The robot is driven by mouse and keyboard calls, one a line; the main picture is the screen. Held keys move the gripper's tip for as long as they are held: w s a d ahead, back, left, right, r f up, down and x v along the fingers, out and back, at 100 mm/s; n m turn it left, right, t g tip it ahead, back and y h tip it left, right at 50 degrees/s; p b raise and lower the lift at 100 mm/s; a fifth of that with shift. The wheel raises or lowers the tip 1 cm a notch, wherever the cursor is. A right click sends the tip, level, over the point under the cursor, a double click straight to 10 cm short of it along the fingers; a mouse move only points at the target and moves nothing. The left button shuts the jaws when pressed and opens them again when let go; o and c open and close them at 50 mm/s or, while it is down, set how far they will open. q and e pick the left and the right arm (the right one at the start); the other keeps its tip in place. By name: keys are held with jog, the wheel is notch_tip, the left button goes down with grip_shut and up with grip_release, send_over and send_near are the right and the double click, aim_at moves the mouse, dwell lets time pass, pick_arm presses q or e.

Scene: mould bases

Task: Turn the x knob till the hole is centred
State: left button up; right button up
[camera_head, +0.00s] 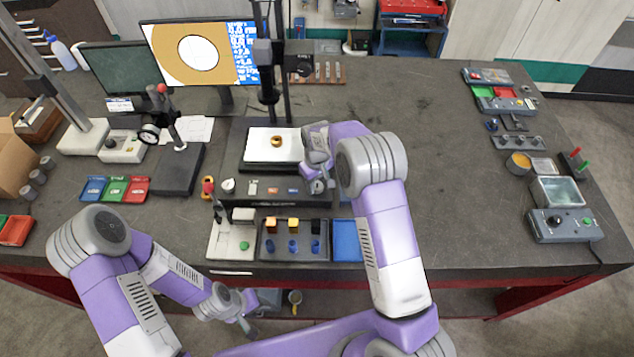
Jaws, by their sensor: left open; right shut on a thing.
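The monitor (172,75) at the back left shows a brown ring around a white hole, near the middle of its picture area. The brown ring-shaped part (276,141) lies on the white stage plate (258,150) under the microscope column. My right gripper (317,178) is at the right edge of the stage, shut on what looks like the x knob. The knob itself is mostly hidden by the gripper and arm. My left gripper (248,326) hangs open and empty below the table's front edge.
In front of the stage is a tray (266,250) with yellow and blue pieces, beside a blue mat (347,241). A dial gauge stand (179,170) and coloured trays (115,189) are to the left. The table's right middle is clear.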

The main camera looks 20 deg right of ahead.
jog(key=shift+n, duration=0.3)
jog(key=n+b, duration=0.1)
jog(key=n, duration=0.1)
jog(key=shift+n+b, duration=0.3)
jog(key=shift+b, duration=0.1)
jog(key=shift+n+b, duration=0.55)
jog(key=shift+n, duration=1.55)
jog(key=o, duration=1.1)
jog(key=shift+c, duration=0.2)
jog(key=shift+r, duration=0.15)
